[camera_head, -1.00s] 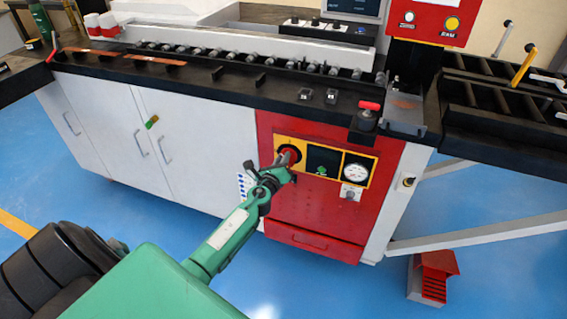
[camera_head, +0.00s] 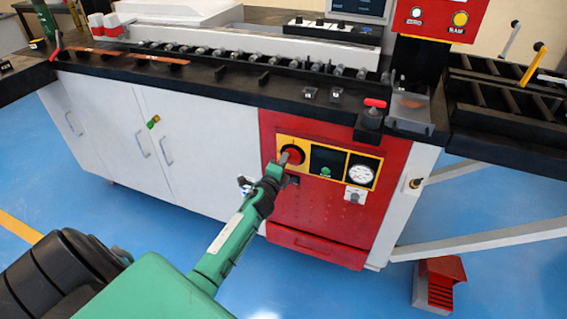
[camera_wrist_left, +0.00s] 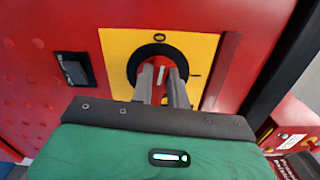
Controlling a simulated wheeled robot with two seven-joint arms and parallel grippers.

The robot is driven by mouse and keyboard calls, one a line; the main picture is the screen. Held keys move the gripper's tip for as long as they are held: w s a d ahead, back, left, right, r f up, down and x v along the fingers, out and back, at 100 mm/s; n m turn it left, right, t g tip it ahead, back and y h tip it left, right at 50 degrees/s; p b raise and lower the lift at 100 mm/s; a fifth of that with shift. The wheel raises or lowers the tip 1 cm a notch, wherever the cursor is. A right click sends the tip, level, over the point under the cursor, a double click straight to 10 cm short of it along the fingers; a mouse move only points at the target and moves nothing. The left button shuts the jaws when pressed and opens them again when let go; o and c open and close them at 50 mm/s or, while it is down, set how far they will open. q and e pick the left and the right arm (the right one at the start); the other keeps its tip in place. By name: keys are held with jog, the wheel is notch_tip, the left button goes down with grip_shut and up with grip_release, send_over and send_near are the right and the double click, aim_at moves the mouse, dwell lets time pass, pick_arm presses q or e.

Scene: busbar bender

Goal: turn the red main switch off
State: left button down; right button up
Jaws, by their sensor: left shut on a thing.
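The red main switch (camera_head: 295,155) is a round knob in a black ring on a yellow plate (camera_head: 315,144), on the machine's red front panel. In the left wrist view the red knob (camera_wrist_left: 161,73) has a white line standing upright in the picture, in line with the "O" mark above it. Another mark, a short dash, is on the plate to the right of the ring. My left gripper (camera_head: 287,158) is shut on the knob, with one finger on each side; the fingers (camera_wrist_left: 161,82) partly cover it. My right gripper is not in view.
Right of the switch are a green indicator (camera_head: 325,171) and a round gauge (camera_head: 361,173). A red foot pedal (camera_head: 440,283) stands on the blue floor.

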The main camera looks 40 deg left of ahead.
pick_arm(q)
jog(key=shift+f+n, duration=0.15)
jog(key=shift+n, duration=0.45)
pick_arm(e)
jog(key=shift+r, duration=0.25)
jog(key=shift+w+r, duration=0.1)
pick_arm(q)
jog(key=c, duration=1.4)
grip_release()
jog(key=shift+o, duration=0.2)
jog(key=shift+s, duration=0.15)
jog(key=v, duration=1.3)
jog(key=shift+s, duration=0.3)
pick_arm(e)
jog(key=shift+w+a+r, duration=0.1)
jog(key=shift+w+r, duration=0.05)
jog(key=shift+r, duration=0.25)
pick_arm(q)
jog(key=shift+f+n, duration=0.15)
jog(key=shift+n, duration=0.15)
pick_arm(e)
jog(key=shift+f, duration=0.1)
